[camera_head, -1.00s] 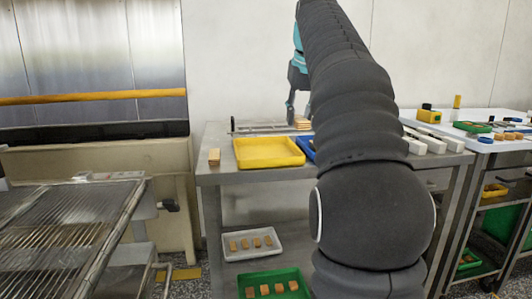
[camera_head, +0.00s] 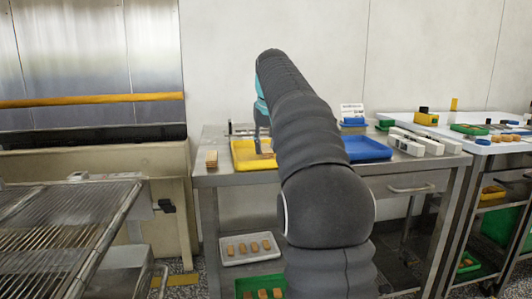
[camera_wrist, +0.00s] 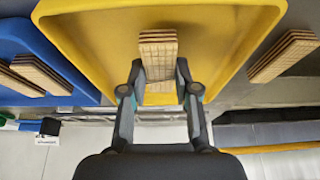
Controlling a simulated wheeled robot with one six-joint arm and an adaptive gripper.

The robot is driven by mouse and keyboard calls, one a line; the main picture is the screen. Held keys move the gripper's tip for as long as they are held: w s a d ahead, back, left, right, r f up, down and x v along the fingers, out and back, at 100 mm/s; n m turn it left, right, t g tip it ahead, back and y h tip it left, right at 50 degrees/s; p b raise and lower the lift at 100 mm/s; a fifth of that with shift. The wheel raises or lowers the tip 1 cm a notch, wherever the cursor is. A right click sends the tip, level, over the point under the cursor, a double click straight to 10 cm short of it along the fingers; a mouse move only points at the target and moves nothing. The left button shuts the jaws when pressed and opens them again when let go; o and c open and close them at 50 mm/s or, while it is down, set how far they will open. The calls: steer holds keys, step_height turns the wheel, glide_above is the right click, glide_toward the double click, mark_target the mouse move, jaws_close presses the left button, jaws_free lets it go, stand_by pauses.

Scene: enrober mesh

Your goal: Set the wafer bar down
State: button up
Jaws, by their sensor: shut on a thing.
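The wafer bar (camera_wrist: 158,55), tan and layered, is held between the fingertips of my gripper (camera_wrist: 160,85) in the wrist view. My gripper is shut on it. The bar is over the yellow tray (camera_wrist: 85,25); I cannot tell whether it touches the tray floor. In the head view my gripper (camera_head: 264,142) is at the yellow tray (camera_head: 240,163), and my arm hides the tray's right part. The blue tray (camera_head: 366,147) is right of my arm; in the wrist view it holds wafer bars (camera_wrist: 40,72).
Another wafer stack (camera_head: 211,158) stands on the steel table left of the yellow tray. White blocks (camera_head: 415,143) line the table's right side. A grey tray (camera_head: 249,259) and a green tray (camera_head: 245,284) with wafer pieces are below. A wire-mesh conveyor (camera_head: 60,230) is at left.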

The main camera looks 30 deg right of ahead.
steer(key=shift+f, duration=0.55)
steer(key=shift+f, duration=0.15)
steer(key=o, duration=0.8)
steer(key=shift+o, duration=0.2)
steer(key=p+v, duration=0.1)
steer(key=v, duration=1.1)
steer(key=shift+p, duration=0.35)
